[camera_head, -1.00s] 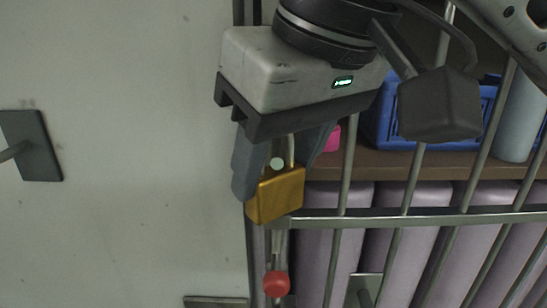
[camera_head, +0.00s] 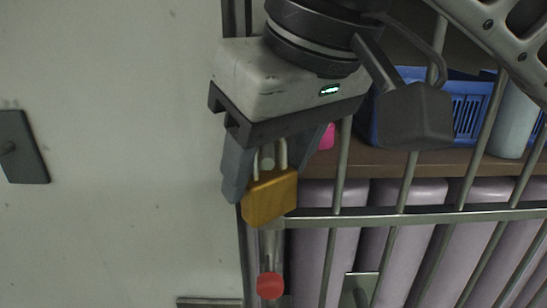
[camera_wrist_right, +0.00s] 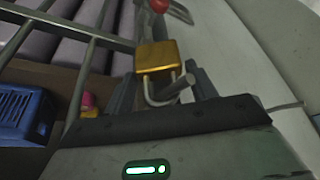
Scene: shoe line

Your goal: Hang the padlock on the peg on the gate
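The brass padlock (camera_head: 270,198) is upright, shackle up, between the fingers of my right gripper (camera_head: 267,175). The right gripper's fingers stand apart, with a gap beside the shackle; it looks open around the lock. The peg (camera_head: 267,161) shows its round end inside the shackle loop. In the right wrist view the padlock (camera_wrist_right: 158,55) shows with the peg (camera_wrist_right: 180,88) passing through its shackle, between the parted fingers (camera_wrist_right: 162,82). Whether the shackle bears on the peg is hard to tell. The gate (camera_head: 340,219) has metal bars. My left gripper is not in view.
A red knob (camera_head: 270,285) is just below the padlock. Behind the bars are a blue crate (camera_head: 468,110), a pink object (camera_head: 327,136), a shelf edge (camera_head: 390,163) and lilac rolls (camera_head: 405,250). A dark plate (camera_head: 22,147) with a peg is on the pale panel at left.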

